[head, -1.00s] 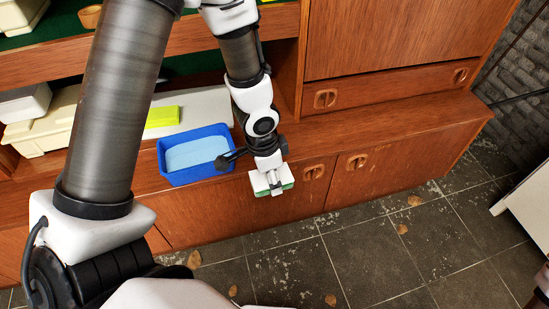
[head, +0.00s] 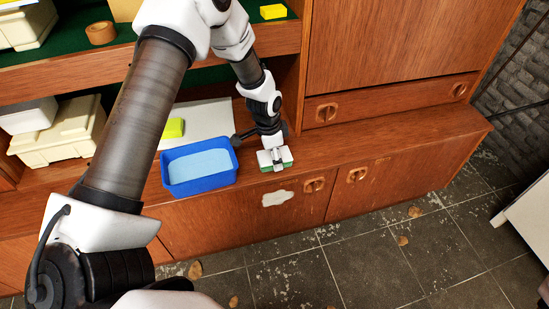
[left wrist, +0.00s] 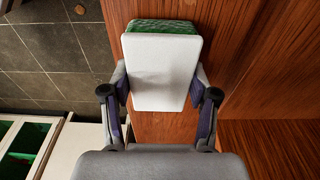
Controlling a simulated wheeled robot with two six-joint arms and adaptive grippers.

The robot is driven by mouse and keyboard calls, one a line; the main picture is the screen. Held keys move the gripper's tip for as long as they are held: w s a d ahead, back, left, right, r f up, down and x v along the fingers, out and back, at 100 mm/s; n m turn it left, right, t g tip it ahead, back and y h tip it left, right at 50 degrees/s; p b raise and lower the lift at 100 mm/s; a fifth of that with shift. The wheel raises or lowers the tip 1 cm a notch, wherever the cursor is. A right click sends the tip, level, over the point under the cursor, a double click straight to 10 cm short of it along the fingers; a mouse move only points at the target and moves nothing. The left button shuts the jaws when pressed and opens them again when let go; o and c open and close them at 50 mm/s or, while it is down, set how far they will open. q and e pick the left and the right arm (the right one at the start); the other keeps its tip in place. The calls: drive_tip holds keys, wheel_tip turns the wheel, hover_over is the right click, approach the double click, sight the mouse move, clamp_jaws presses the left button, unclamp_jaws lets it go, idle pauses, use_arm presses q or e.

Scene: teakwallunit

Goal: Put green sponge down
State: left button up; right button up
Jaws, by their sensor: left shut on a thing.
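The green sponge (head: 277,166) has a white face and a green layer under it. My left gripper (head: 272,158) is shut on it, just right of the blue tub, over the front edge of the wooden ledge. In the left wrist view the white face of the sponge (left wrist: 163,72) fills the space between the two fingers of the gripper (left wrist: 162,90), and its green layer shows at the far end. Whether the sponge touches the ledge cannot be told. My right gripper is not in view.
A blue tub (head: 166,180) with light blue contents stands left of the sponge. A yellow-green block (head: 173,128) lies behind the tub near a white sheet (head: 210,118). The wooden ledge (head: 380,143) to the right is clear.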

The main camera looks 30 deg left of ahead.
sight(269, 156)
use_arm(q)
drive_tip(key=shift+w+f, duration=0.1)
drive_tip(key=shift+f, duration=0.2)
drive_tip(key=o, duration=1)
drive_tip(key=shift+r, duration=0.15)
drive_tip(key=shift+r, duration=0.35)
drive_tip(key=r+p, duration=0.1)
drive_tip(key=r, duration=0.2)
drive_tip(key=s+r+p, duration=0.1)
drive_tip(key=r, duration=0.3)
drive_tip(key=a+r+p, duration=0.1)
drive_tip(key=r, duration=0.3)
drive_tip(key=shift+s+r+p, duration=0.15)
drive_tip(key=shift+r+p, duration=0.05)
drive_tip(key=shift+p, duration=0.1)
